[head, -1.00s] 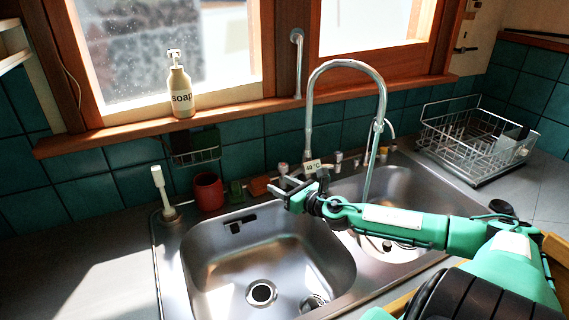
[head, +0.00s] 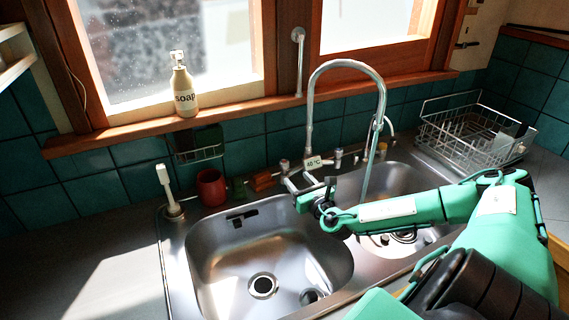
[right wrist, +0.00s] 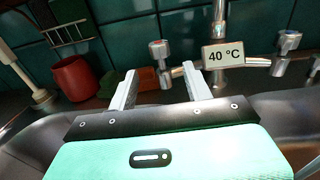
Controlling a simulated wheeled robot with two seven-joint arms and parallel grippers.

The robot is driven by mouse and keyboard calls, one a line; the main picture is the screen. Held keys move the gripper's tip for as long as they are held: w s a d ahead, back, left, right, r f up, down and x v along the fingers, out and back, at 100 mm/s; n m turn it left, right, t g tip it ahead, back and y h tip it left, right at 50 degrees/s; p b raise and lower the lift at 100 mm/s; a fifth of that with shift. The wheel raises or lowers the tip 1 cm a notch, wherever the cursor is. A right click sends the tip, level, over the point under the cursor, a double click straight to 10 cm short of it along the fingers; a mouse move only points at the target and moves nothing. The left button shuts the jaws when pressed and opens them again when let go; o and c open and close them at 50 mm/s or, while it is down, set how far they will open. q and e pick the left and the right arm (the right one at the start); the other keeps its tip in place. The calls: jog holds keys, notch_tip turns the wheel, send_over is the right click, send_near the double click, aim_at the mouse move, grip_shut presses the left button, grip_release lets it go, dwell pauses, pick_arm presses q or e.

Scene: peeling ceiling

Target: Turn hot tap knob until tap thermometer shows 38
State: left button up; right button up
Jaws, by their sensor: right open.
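The tap thermometer (head: 313,162) is a small pale display at the foot of the curved tap (head: 310,110); in the right wrist view the display (right wrist: 222,55) reads 40 °C. My right gripper (head: 308,185) is open and empty over the sink divider. In the right wrist view its fingers (right wrist: 160,86) point towards the left knob, which lies beyond the tips, apparently untouched. My left gripper is not in view.
A thin stream appears to fall from the spout into the right basin. The left basin (head: 215,270) is empty. A red cup (head: 211,187), a brush (head: 167,190) and sponges (head: 262,181) stand left of the knobs. A wire dish rack (head: 475,140) stands right.

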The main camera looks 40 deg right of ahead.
aim_at(287, 168)
jog(key=p+x, duration=0.2)
jog(key=x, duration=0.7)
jog(key=shift+w+d, duration=0.1)
jog(key=shift+w, duration=0.25)
